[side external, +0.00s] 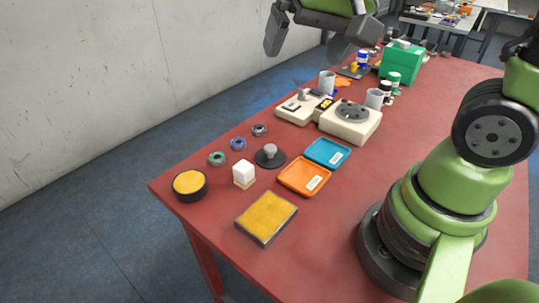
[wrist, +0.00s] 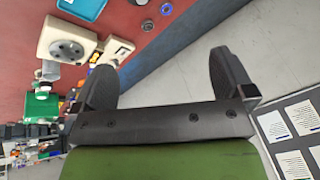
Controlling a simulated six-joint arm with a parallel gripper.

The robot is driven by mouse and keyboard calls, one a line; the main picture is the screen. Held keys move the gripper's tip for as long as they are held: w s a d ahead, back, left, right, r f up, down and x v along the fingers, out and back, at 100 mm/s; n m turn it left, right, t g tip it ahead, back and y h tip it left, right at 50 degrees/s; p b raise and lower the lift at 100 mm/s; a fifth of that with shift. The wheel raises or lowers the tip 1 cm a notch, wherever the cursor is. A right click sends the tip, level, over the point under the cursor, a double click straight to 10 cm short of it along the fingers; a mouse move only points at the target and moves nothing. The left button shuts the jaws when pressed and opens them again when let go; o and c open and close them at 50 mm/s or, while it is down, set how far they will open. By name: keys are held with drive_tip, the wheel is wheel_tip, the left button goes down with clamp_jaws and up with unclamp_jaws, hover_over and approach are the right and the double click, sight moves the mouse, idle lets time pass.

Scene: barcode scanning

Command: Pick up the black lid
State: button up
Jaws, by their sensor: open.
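The black lid (side external: 262,160) is a dark round disc with a grey knob on top. It lies flat on the red table between a white block and an orange tray. In the wrist view a dark bit at the top edge may be the lid, but I cannot be sure. My gripper (side external: 308,47) is high at the top of the side view, well away from the lid. In the wrist view my gripper (wrist: 165,75) has its fingers wide apart with nothing between them.
Near the lid are the orange tray (side external: 304,176), blue tray (side external: 327,153), white block (side external: 243,172), small rings (side external: 238,144) and a yellow-topped round tin (side external: 189,185). A yellow pad (side external: 266,217) lies in front. Scales (side external: 350,122), cups and a green box (side external: 401,65) stand farther back.

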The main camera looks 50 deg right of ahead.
drive_tip(key=w+d+f+m+g+h, duration=0.1)
drive_tip(key=w+d+f+g, duration=0.1)
drive_tip(key=w+f, duration=0.55)
drive_tip(key=m+g, duration=0.1)
drive_tip(key=g, duration=0.1)
hover_over(270, 148)
drive_tip(key=f, duration=1.4)
drive_tip(key=shift+s+a, duration=0.1)
drive_tip(key=shift+s, duration=0.3)
drive_tip(key=shift+w+d+f, duration=0.1)
drive_tip(key=shift+w+f, duration=0.05)
drive_tip(key=shift+f, duration=0.85)
drive_tip(key=shift+w+d+f, duration=0.1)
drive_tip(key=shift+w+f, duration=0.1)
drive_tip(key=shift+f, duration=0.75)
drive_tip(key=shift+w+d+f, duration=0.1)
drive_tip(key=shift+w+f, duration=0.05)
drive_tip(key=shift+f, duration=0.85)
drive_tip(key=c, duration=0.9)
